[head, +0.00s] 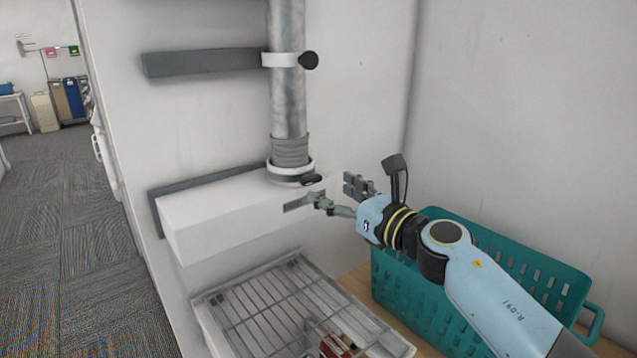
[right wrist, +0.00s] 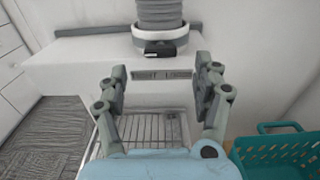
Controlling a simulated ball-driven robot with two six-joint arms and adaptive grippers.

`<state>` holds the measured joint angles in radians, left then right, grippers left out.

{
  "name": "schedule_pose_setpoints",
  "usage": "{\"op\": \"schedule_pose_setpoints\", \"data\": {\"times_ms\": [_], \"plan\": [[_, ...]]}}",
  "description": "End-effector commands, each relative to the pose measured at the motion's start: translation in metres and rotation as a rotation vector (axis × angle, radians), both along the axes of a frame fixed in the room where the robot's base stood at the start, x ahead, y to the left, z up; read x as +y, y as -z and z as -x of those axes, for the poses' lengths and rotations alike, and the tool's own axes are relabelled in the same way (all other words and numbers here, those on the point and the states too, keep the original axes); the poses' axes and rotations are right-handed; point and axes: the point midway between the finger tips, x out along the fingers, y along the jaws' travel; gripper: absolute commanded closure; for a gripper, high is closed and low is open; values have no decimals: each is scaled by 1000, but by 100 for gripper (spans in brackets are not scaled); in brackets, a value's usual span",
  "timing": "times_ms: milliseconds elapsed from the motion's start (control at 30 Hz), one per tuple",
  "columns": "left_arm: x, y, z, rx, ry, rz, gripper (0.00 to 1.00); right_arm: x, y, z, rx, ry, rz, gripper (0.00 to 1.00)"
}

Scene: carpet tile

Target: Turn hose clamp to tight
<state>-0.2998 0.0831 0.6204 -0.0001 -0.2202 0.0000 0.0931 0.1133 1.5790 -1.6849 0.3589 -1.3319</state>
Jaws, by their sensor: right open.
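The hose clamp (head: 290,171) is a pale ring with a dark knob (head: 312,179) around the bottom of a ribbed grey hose (head: 290,150). In the right wrist view the clamp (right wrist: 160,38) is at top centre, its dark knob (right wrist: 160,51) facing me. My right gripper (head: 326,194) is open and empty, just in front of and slightly below the knob, apart from it. My left gripper is not in view.
The hose meets a white box (head: 225,215) on the wall. A second ring (head: 280,60) with a black knob holds the pipe above. A wire rack (head: 270,300) lies below. A teal basket (head: 400,295) stands under my right arm. Carpet is open at left.

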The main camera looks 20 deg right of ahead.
Motion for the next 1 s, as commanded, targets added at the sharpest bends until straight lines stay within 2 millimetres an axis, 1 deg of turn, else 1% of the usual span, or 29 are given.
{"op": "schedule_pose_setpoints", "data": {"times_ms": [33, 100, 200, 300, 433, 667, 1000], "plan": [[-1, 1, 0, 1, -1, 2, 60, 4, 0, -11, -1, 1, -4, 33], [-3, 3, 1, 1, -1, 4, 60, 8, 0, -23, 0, 1, -3, 33], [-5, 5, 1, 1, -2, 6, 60, 13, 1, -37, 0, 1, -2, 33], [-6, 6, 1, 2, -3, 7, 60, 16, 1, -45, 1, 2, -3, 33], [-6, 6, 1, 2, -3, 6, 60, 18, 1, -50, 2, 1, -2, 33], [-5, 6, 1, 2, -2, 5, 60, 18, 1, -50, 2, 2, -2, 33], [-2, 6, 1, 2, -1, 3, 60, 18, 1, -50, 2, 2, -3, 77]]}}
